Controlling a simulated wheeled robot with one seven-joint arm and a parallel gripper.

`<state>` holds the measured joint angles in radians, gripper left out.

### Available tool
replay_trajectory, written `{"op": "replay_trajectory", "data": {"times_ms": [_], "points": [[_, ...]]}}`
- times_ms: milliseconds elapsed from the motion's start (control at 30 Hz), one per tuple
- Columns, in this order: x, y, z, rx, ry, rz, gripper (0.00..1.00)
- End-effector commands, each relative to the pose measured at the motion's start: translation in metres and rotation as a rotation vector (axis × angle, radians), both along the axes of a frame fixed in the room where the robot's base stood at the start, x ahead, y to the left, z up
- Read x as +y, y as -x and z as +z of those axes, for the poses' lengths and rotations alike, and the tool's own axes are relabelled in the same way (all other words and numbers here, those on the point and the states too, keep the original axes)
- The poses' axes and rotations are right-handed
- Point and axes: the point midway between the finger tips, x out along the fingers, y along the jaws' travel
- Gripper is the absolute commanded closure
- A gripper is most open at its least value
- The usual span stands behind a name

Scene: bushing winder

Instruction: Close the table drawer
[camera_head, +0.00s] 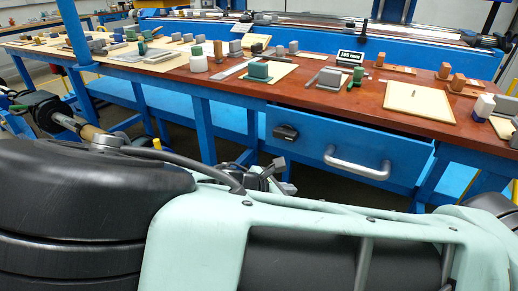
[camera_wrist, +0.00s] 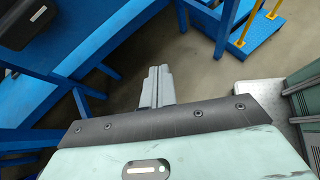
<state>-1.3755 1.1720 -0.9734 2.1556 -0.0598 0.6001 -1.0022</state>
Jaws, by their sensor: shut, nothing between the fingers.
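The blue table drawer (camera_head: 312,138) is under the red-brown table top, with a curved grey handle (camera_head: 357,165) and a black latch (camera_head: 285,132) on its front. It stands out a little from the table, with a dark gap along its top edge at the right. My gripper (camera_head: 281,174) is low in front of the drawer's lower left part, partly hidden by my arm; I cannot tell whether it touches. In the wrist view my gripper (camera_wrist: 158,70) is shut and empty, pointing over the floor.
The table top (camera_head: 310,97) carries blocks, boards and a small digital display (camera_head: 350,57). Blue table legs (camera_head: 204,130) and a lower shelf (camera_head: 230,139) stand left of the drawer. In the wrist view a blue step with yellow posts (camera_wrist: 243,40) is at upper right.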

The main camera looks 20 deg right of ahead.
Motion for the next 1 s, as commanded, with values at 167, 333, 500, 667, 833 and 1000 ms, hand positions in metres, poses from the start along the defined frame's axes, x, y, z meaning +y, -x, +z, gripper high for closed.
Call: {"op": "replay_trajectory", "data": {"times_ms": [167,333,500,667,833,1000], "points": [[0.029,-0.054,0.014,-0.064,0.293,0.264,1.00],[0.073,-0.075,0.047,-0.114,0.483,0.422,1.00],[0.092,-0.079,0.063,-0.133,0.558,0.477,1.00],[0.081,-0.088,0.065,-0.133,0.562,0.476,1.00],[0.055,-0.107,0.064,-0.133,0.562,0.473,1.00],[0.027,-0.129,0.064,-0.133,0.560,0.473,1.00]]}}
